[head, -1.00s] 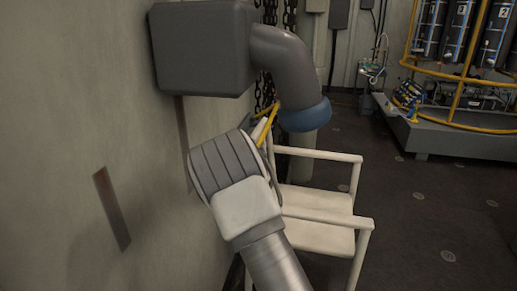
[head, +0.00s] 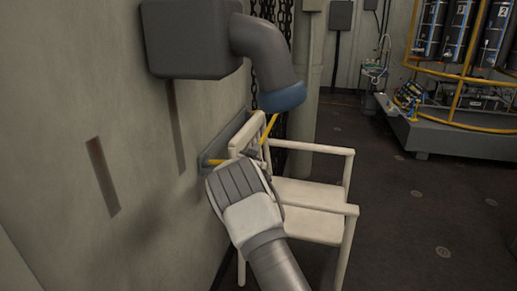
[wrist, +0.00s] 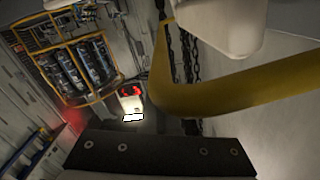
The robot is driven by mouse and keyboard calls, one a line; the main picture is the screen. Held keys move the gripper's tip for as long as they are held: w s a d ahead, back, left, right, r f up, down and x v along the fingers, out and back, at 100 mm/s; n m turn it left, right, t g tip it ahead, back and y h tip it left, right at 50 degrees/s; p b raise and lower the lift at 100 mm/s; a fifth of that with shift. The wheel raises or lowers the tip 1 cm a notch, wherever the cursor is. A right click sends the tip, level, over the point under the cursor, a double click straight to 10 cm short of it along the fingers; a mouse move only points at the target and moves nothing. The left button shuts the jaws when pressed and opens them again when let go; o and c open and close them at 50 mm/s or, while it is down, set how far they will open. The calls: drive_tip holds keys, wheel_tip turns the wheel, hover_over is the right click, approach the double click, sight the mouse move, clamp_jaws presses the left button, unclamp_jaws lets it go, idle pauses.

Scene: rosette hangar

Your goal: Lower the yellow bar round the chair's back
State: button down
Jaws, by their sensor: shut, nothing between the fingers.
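The white chair (head: 305,194) stands against the wall, its back beside a grey wall plate. The yellow bar (head: 268,130) shows in two pieces near the top of the chair's back, one on the right and one at the left by the wall. The stretch between is hidden by the chair's back and my wrist. My gripper (head: 252,158) is at the chair's back, just below the bar; its fingers are mostly hidden, and it is shut and empty. In the wrist view the yellow bar (wrist: 235,88) curves close in front of the camera, apart from the dark bolted plate below.
A grey wall box with a thick bent pipe (head: 268,50) ending in a blue collar hangs above the chair. Chains (head: 284,40) hang behind. A yellow-railed platform with dark cylinders (head: 480,60) is far right. The floor right of the chair is clear.

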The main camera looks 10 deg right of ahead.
drive_tip(key=c, duration=1.2)
unclamp_jaws()
drive_tip(key=shift+w+a+f, duration=0.1)
drive_tip(key=shift+a, duration=0.5)
drive_tip(key=o, duration=0.5)
drive_tip(key=shift+d, duration=0.1)
drive_tip(key=shift+c, duration=0.2)
drive_tip(key=p+v, duration=0.4)
drive_tip(key=v, duration=1.3)
drive_tip(key=shift+s, duration=0.2)
